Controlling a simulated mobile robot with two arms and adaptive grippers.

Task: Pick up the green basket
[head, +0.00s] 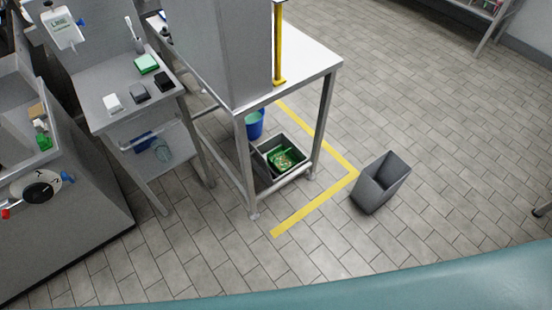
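A small green thing that looks like the green basket (281,161) sits inside a dark grey bin (304,162) on the low shelf of a white-topped table (316,62). It seems to hold small light and brown items, too small to make out. The bin's walls hide its lower part. Neither of my grippers is in the head view.
A blue bucket (254,126) stands behind the bin. A grey waste bin (381,183) stands on the floor right of the table, by yellow floor tape (318,204). A small side table (113,80) stands left.

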